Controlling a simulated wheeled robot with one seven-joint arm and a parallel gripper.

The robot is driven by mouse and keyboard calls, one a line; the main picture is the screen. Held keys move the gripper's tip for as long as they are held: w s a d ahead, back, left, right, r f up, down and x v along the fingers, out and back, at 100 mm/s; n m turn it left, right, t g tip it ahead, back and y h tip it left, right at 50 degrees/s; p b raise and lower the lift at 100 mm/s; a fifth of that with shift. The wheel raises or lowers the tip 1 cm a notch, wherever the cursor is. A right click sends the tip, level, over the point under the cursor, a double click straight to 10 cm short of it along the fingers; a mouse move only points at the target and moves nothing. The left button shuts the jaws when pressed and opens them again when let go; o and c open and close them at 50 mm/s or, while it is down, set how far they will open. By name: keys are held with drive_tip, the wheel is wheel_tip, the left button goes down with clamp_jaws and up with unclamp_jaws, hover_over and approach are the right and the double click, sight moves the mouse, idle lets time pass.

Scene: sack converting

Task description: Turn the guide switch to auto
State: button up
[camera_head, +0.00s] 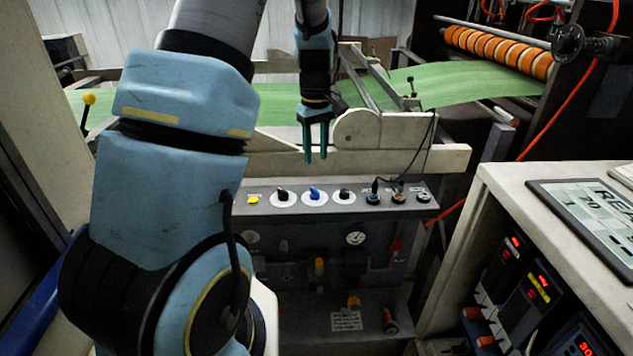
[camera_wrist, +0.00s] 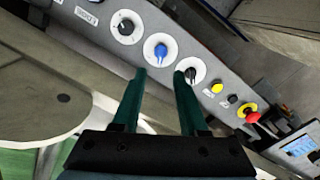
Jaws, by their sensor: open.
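A grey panel (camera_head: 222,203) carries three rotary switches on white discs: a black one (camera_head: 282,196), a blue one (camera_head: 314,192) and another black one (camera_head: 345,194). Their labels are too small to read, so I cannot tell which is the guide switch. My gripper (camera_head: 316,158) points down above the panel, open and empty. In the wrist view, my gripper (camera_wrist: 160,73) has its fingertips just below the blue switch (camera_wrist: 160,51). The right fingertip overlaps the disc of one black switch (camera_wrist: 191,75); the other black switch (camera_wrist: 126,27) is upper left.
A yellow button (camera_head: 253,199) sits at the panel's left, and black fittings with a cable (camera_head: 374,192) at its right. The wrist view shows a red emergency knob (camera_wrist: 252,116). A pale machine beam (camera_head: 400,160) and green web (camera_head: 450,86) lie behind. A control cabinet (camera_head: 510,185) stands right.

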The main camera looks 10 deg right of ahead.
sight(315, 190)
wheel_tip(315, 190, down, 10)
drive_tip(key=shift+f+p, duration=0.2)
drive_tip(key=shift+p, duration=0.85)
clamp_jaws()
drive_tip(key=shift+a, duration=0.1)
